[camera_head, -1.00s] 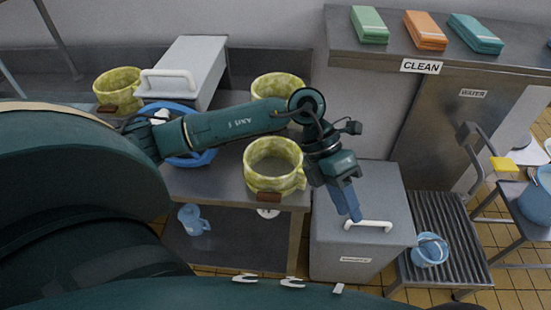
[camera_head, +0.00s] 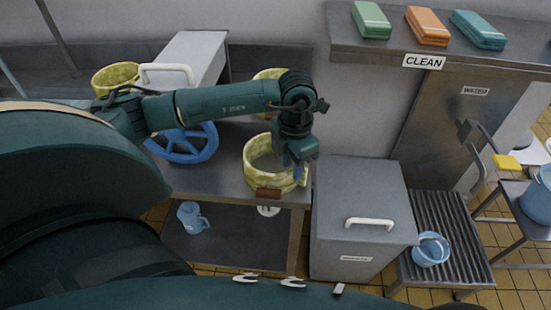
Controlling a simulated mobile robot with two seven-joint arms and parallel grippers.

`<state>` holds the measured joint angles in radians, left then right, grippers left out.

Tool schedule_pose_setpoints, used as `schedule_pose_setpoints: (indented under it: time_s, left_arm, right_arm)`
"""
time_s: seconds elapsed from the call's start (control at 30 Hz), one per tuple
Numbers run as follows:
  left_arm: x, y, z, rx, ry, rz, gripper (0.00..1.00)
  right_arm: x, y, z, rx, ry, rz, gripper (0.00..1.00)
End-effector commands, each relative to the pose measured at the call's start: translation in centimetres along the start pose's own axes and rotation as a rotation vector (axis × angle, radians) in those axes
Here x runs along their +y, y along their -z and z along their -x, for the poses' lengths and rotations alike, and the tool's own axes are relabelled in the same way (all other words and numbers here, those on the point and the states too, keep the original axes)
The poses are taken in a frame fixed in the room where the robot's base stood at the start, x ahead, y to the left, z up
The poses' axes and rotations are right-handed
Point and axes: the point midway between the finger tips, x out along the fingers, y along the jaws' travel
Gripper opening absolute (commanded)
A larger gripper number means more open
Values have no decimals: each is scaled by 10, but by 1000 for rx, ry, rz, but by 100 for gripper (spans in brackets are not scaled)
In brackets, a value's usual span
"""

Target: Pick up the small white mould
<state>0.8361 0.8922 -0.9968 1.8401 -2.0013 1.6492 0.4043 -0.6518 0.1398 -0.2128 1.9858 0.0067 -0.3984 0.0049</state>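I cannot make out the small white mould for certain. My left forearm covers the far part of the blue spoked wheel (camera_head: 205,152) on the steel table. My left gripper (camera_head: 299,172) points down at the right rim of the front yellow mottled pot (camera_head: 262,180). Its blue fingers overlap that rim in the picture; I cannot tell whether they touch it or are open. My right gripper is out of view.
Two more yellow pots, one at the left (camera_head: 115,76) and one behind my arm (camera_head: 270,75), stand near a grey box (camera_head: 190,55). A grey lidded bin (camera_head: 350,190) is right of the table. A small white round thing (camera_head: 268,211) is below the table's front edge.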

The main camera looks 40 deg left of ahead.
Motion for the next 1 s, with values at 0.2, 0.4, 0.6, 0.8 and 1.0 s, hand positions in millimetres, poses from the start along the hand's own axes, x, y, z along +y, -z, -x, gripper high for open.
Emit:
schedule_pose_setpoints:
  time_s: [0.2,0.4,0.6,0.8,1.0]
  left_arm:
    - [2,7,-34,4,1,1,33]
    - [2,6,-50,0,1,1,33]
    - [2,6,-48,0,1,1,30]
    - [2,6,-48,0,1,0,14]
    - [2,6,-48,0,1,0,0]
  right_arm:
    - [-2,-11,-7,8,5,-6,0]
    - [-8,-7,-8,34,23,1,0]
    - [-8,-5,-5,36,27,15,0]
    - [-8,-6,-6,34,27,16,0]
    - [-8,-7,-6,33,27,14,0]
